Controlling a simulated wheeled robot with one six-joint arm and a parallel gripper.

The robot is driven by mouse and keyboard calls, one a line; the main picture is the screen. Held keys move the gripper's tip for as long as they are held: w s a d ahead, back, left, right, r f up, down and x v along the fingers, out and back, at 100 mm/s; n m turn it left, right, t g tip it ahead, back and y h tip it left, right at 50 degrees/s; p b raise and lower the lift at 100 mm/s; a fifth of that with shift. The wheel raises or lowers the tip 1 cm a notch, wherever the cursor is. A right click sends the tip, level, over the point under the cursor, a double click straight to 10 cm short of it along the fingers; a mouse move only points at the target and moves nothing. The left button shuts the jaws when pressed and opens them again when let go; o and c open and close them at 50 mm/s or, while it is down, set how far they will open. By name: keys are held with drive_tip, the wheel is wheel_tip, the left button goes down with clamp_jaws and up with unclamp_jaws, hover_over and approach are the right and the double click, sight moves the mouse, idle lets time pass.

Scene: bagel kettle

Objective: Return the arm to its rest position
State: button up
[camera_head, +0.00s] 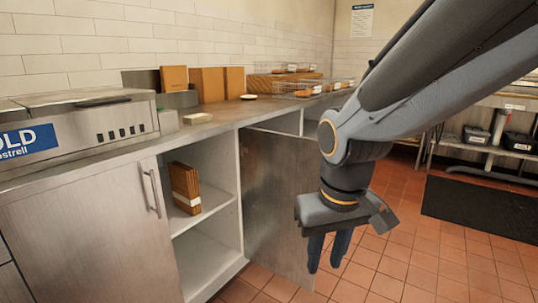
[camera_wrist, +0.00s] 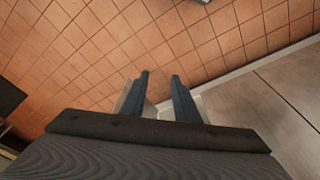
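My gripper (camera_head: 329,254) hangs at the end of my arm in the head view, pointing down in front of the open cabinet. Its two dark fingers are apart with nothing between them. In the wrist view my gripper (camera_wrist: 159,76) also shows spread fingers, with tiled floor beyond them. My arm reaches in from the upper right and bends down at the wrist. The gripper touches nothing that I can see.
The steel counter (camera_head: 222,122) runs along the left wall. Below it, an open cabinet holds brown boards (camera_head: 185,188) on a shelf (camera_head: 205,205). An open door panel (camera_head: 275,200) stands behind my gripper. The tiled floor (camera_head: 400,255) is clear at right, near a black mat (camera_head: 480,208).

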drive_tip(key=s+f+g, duration=0.1)
drive_tip(key=s+g, duration=0.1)
drive_tip(key=s, duration=0.6)
drive_tip(key=d+r+m+p, duration=0.3)
drive_tip(key=d+r+p, duration=0.6)
drive_tip(key=p, duration=1)
drive_tip(key=shift+r, duration=0.75)
